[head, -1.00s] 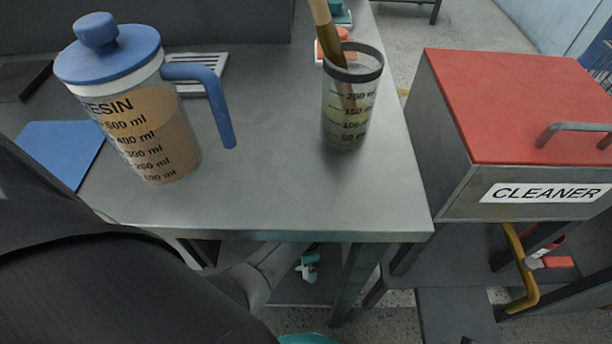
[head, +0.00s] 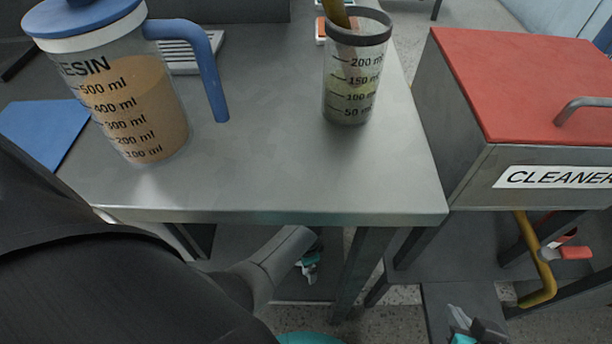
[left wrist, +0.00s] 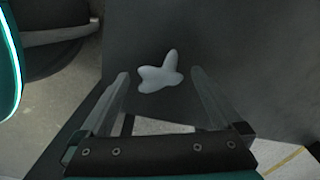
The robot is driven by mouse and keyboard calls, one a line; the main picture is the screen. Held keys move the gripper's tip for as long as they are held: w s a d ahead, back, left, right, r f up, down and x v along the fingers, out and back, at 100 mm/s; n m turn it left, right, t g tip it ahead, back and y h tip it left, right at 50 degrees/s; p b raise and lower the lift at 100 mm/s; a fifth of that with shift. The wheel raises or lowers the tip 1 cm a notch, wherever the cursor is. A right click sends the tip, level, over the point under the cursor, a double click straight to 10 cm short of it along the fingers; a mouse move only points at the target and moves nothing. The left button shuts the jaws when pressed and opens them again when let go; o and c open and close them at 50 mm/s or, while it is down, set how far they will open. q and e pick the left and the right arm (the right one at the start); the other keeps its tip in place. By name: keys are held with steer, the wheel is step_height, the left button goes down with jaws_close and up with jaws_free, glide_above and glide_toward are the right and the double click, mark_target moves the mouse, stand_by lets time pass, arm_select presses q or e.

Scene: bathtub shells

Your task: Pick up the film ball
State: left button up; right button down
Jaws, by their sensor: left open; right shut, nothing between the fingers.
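The film ball is most likely the pale, lumpy, three-lobed piece (left wrist: 160,74) on a dark flat surface in the left wrist view. My left gripper (left wrist: 160,80) is open, and the piece shows between its fingertips, apart from both fingers. I cannot tell how far beyond the tips it lies. In the head view my left arm reaches below the table, where a small teal and pale part (head: 310,265) shows, probably my left gripper; the film ball cannot be made out there. My right gripper (head: 472,322) is at the bottom right, shut and empty.
The steel table (head: 270,160) bears a resin jug (head: 140,110) with a blue lid, a measuring cup (head: 352,85) and a blue sheet (head: 45,130). Its front edge and leg (head: 360,275) stand close to my left arm. A red-lidded cleaner box (head: 520,75) stands right.

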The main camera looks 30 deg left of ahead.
arm_select(q)
steer(key=shift+f, duration=0.1)
steer(key=c, duration=1.3)
